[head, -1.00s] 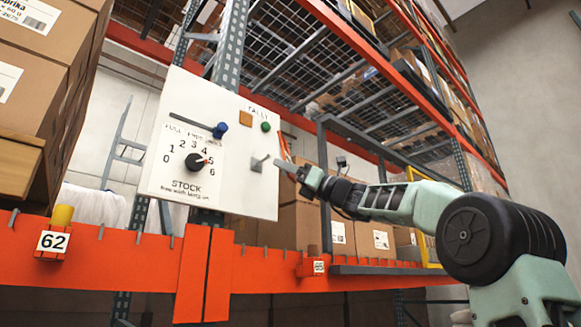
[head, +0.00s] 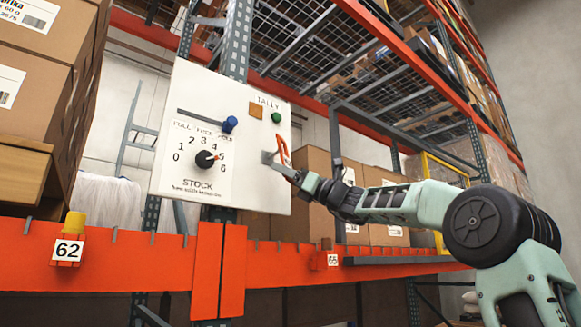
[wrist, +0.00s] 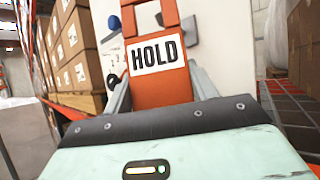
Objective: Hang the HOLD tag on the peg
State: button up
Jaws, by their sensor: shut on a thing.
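The HOLD tag is an orange-red piece with a white label reading HOLD; it shows large in the wrist view (wrist: 157,88) and small in the head view (head: 283,148). My gripper (head: 287,172) is shut on its lower part, and its fingers flank the tag in the wrist view (wrist: 160,98). The tag stands upright with its open loop at the top. The grey peg mount (head: 267,158) is on the white panel, just left of the tag in the head view. I cannot tell whether the loop is around the peg; the peg itself is largely hidden.
The white panel (head: 240,185) carries a STOCK dial (head: 205,159), a blue slider knob (head: 230,124) and a green button (head: 277,118). An orange rack beam (head: 130,262) runs below. Cardboard boxes (head: 313,165) stand behind my gripper.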

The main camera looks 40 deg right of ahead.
jog(key=shift+w+a+f+p, duration=0.1)
jog(key=shift+w+f+p, duration=0.25)
jog(key=shift+w, duration=0.6)
jog(key=shift+w+f+p, duration=0.1)
jog(key=shift+w+f, duration=0.4)
jog(key=shift+w, duration=0.45)
jog(key=shift+f, duration=0.1)
jog(key=o, duration=1.5)
jog(key=shift+o, duration=0.2)
jog(key=shift+d, duration=0.2)
